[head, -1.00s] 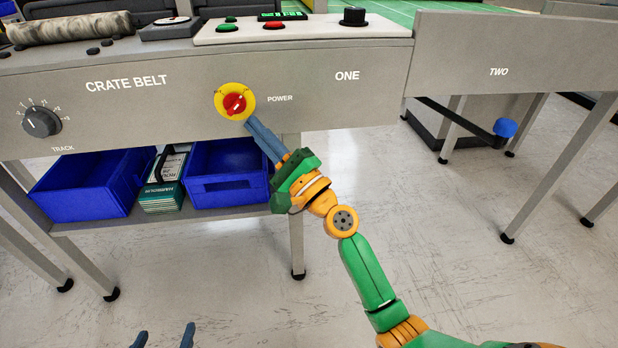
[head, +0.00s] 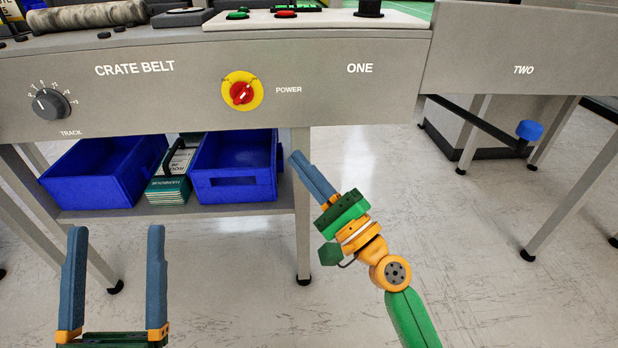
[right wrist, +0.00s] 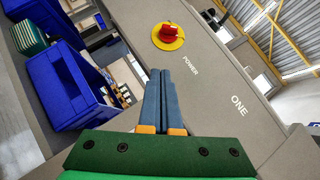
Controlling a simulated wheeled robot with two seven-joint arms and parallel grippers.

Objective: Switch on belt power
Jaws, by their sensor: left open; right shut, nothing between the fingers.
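The belt power switch (head: 241,93) is a red rotary knob on a yellow disc, on the grey front panel beside the word POWER. Its white mark points up and to the right. It also shows in the right wrist view (right wrist: 168,36). My right gripper (head: 295,156) is shut and empty, below and to the right of the knob and apart from it. In the right wrist view its fingers (right wrist: 161,72) lie together below the knob. My left gripper (head: 116,230) is open and empty at the lower left, below the shelf.
A TRACK dial (head: 50,104) is on the panel's left. Blue crates (head: 95,172) (head: 236,186) and some books (head: 172,180) stand on the shelf beneath. A blue-ended lever (head: 529,130) sticks out at the right. The floor in front is clear.

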